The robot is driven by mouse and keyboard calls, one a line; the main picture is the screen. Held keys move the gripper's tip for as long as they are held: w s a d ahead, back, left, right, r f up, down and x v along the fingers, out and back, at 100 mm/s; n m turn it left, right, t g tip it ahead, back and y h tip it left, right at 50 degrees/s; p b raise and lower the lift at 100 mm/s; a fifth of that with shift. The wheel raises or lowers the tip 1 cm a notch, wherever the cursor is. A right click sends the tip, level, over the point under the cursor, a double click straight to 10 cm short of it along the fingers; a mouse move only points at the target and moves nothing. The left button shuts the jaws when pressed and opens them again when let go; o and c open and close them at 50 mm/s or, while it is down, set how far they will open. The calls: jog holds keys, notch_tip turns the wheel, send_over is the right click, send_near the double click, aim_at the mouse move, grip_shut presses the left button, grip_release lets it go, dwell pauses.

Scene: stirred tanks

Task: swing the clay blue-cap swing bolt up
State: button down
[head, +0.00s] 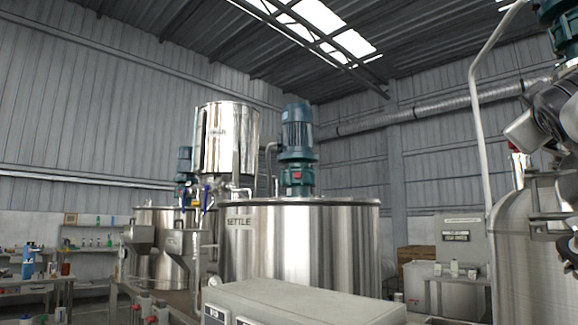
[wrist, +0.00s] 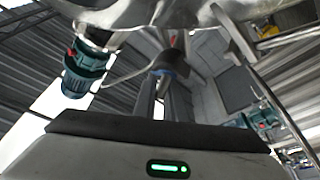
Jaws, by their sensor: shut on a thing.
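In the wrist view my gripper (wrist: 167,88) points up toward the metal vessel's rim, with its two dark fingers close together. Between the fingertips sits the blue-cap swing bolt (wrist: 168,71), of which only a bit of blue shows; the fingers hide the rest. My gripper is shut on it. In the head view my arm is at the far right edge, in front of a steel tank (head: 515,258); the fingertips and the blue cap cannot be made out there. A small red part shows just beyond the fingertips in the wrist view.
The steel vessel's curved underside (wrist: 150,12) spans the top of the wrist view, close to the fingers. A green motor (wrist: 82,72) is at left.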

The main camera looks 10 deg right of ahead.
jog(key=shift+s+d+r, duration=0.1)
jog(key=shift+s+r, duration=0.25)
jog(key=shift+s, duration=0.1)
jog(key=c, duration=1.9)
grip_release()
jog(key=shift+s, duration=0.2)
jog(key=shift+o, duration=0.2)
jog(key=shift+w+f, duration=0.15)
jog(key=shift+w, duration=0.1)
jog(key=shift+a+f, duration=0.15)
jog(key=shift+a, duration=0.05)
